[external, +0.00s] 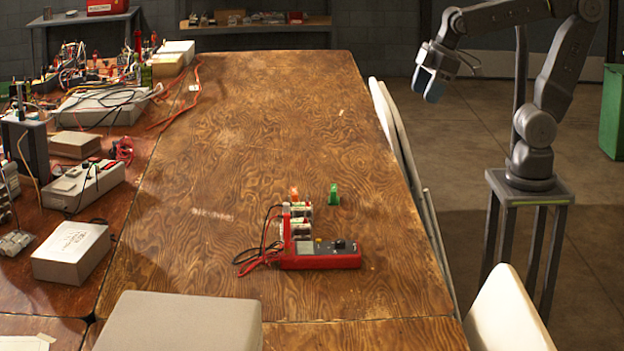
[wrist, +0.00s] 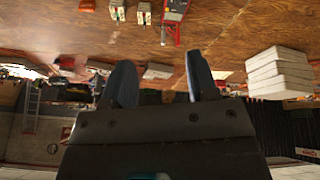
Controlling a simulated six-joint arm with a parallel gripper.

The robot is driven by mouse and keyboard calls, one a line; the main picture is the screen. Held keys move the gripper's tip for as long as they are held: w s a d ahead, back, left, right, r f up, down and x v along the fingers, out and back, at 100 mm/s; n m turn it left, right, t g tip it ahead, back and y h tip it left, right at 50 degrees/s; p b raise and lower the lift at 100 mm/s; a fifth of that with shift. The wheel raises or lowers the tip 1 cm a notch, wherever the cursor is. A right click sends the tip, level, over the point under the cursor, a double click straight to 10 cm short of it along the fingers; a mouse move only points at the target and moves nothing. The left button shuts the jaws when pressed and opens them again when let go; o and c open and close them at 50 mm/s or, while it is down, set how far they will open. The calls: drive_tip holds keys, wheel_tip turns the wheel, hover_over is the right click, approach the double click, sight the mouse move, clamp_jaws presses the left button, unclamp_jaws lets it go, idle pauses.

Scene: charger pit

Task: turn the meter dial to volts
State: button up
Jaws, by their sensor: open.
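The red meter (external: 318,262) lies on the wooden table with its dark dial (external: 340,244) toward its right end. The dial's setting is too small to read. Red and black leads run from its left side. In the wrist view a red body that looks like the meter (wrist: 176,8) is cut off by the top edge. My gripper (external: 431,84) is raised beyond the table's right edge, far from the meter. In the wrist view its blue fingers (wrist: 161,76) are spread apart with nothing between them.
Small battery-like items (external: 298,227) stand just behind the meter, with a green item (external: 333,195) and an orange item (external: 294,194) nearby. Boxes and cables crowd the left side. White chairs (external: 392,125) line the right edge. The table's far half is clear.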

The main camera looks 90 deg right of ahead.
drive_tip(key=w+a+f+n+g, duration=0.25)
drive_tip(key=w+f+n, duration=0.4)
drive_tip(key=w, duration=0.45)
drive_tip(key=n+g, duration=0.2)
drive_tip(key=n, duration=0.6)
hover_over(340, 240)
wheel_tip(340, 240, down, 11)
wheel_tip(340, 240, down, 14)
drive_tip(key=shift+a+f, duration=0.1)
drive_tip(key=shift+f, duration=0.1)
drive_tip(key=shift+c, duration=0.4)
drive_tip(key=c, duration=0.8)
drive_tip(key=shift+m, duration=0.25)
drive_tip(key=shift+c, duration=0.2)
